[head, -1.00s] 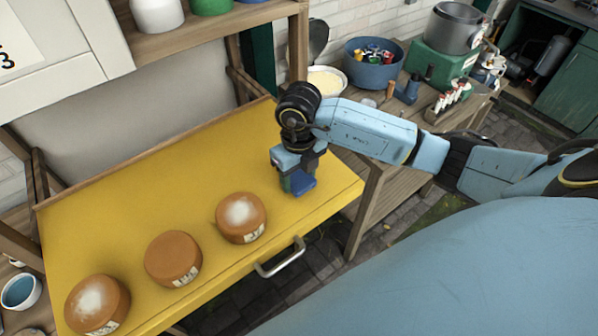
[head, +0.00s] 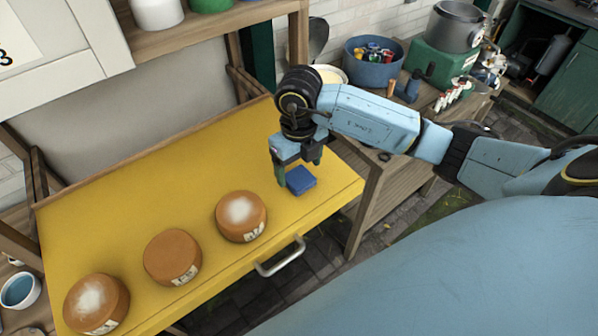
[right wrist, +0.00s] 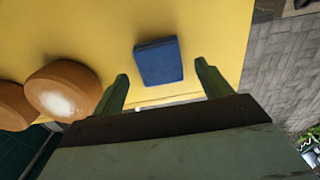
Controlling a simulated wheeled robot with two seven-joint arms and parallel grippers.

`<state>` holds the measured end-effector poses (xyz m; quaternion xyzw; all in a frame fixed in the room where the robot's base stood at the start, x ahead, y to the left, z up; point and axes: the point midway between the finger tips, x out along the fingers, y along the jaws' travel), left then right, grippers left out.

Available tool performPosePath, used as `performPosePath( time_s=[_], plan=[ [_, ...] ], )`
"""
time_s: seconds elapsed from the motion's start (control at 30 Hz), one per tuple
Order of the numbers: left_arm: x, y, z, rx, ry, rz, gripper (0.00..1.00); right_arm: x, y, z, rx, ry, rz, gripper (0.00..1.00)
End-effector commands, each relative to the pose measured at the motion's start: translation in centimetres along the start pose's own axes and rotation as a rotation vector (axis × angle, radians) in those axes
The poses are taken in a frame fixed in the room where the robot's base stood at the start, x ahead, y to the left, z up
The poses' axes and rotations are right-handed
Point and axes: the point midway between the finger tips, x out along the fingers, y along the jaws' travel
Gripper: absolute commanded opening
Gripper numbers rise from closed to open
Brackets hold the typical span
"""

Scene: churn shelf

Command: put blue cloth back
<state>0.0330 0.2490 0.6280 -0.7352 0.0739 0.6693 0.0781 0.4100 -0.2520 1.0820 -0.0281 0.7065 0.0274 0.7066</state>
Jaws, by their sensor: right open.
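The blue cloth (head: 301,180) is a small folded block lying flat on the yellow shelf board (head: 150,200), near its right end. It also shows in the right wrist view (right wrist: 158,62), just beyond and between the fingertips. My right gripper (head: 299,170) is open and empty, just above and behind the cloth in the head view. Its two green fingers stand apart in the right wrist view (right wrist: 160,77), and the cloth appears clear of them. My left gripper is not in view.
Three brown round cheeses stand on the board left of the cloth; the nearest one (head: 241,216) is close. A metal handle (head: 280,257) is on the board's front edge. A wooden bench with a blue tub (head: 373,65) stands at the back right.

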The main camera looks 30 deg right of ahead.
Motion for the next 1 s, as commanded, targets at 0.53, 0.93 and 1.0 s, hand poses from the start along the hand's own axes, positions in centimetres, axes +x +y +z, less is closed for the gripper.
performPosePath(
  time_s=[0.53,0.93,1.0],
  plan=[
    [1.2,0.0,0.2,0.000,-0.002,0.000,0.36,-9.2,0.0,0.0,0.000,-0.001,0.000,0.77],
    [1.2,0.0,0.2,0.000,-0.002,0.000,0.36,-9.5,0.0,0.0,0.001,0.000,0.000,0.77],
    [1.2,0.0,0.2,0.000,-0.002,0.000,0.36,-9.5,0.0,0.0,0.001,0.000,0.000,0.77]
  ],
)
